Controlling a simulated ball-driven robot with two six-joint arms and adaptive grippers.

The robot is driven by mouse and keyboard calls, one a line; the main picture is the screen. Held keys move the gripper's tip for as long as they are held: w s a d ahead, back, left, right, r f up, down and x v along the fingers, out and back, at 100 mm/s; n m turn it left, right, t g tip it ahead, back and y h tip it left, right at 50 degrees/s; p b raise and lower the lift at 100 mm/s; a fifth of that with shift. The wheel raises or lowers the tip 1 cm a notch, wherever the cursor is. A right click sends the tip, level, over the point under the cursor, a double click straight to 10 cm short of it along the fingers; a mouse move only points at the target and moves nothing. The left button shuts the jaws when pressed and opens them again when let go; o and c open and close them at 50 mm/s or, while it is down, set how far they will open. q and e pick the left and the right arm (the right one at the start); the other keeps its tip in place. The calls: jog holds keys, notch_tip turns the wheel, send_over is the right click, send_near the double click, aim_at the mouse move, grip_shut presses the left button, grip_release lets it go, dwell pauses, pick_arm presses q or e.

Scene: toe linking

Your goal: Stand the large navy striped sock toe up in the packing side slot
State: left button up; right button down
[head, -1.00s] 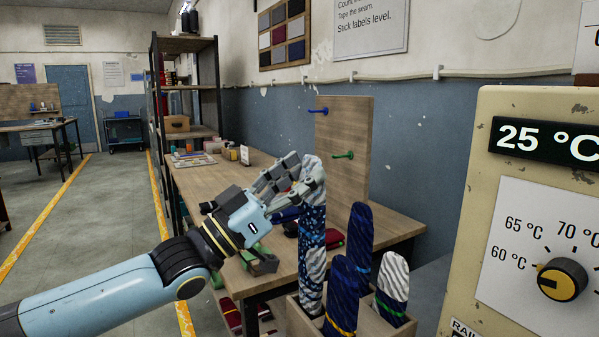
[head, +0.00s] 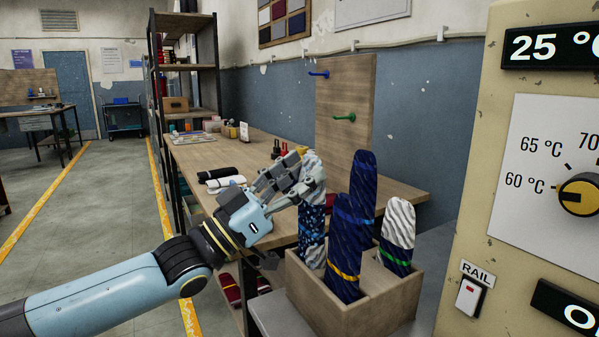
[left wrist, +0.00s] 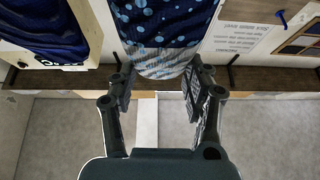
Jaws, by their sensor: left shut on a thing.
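My left gripper (head: 306,178) is shut on the pale toe of a navy sock with light-blue dots (head: 312,237). The sock hangs upright, toe up, its lower end behind or inside the left part of a wooden box (head: 370,317); I cannot tell if it touches the bottom. The left wrist view shows the dotted sock (left wrist: 165,22) with its toe between the fingers (left wrist: 160,88). Two navy socks with diagonal texture stand toe up in the box: one with a yellow band (head: 343,240) in front, one with a blue band (head: 363,185) behind. My right gripper is not in view.
A white sock with a green band (head: 397,232) stands at the box's right. A machine with a dial (head: 580,195) stands close on the right. A wooden table (head: 400,190) with a pegboard (head: 345,100) is behind. Rolled black and white items (head: 222,180) lie on it.

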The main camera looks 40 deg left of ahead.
pick_arm(q)
jog(key=o, duration=1.5)
jog(key=shift+c, duration=0.5)
jog(key=shift+s+a+f+p, duration=0.25)
jog(key=shift+s+p, duration=0.1)
jog(key=shift+s, duration=0.15)
jog(key=p+v, duration=0.1)
jog(key=v, duration=0.4)
jog(key=shift+s+f+p, duration=0.2)
jog(key=shift+s+p, duration=0.1)
jog(key=shift+s, duration=0.05)
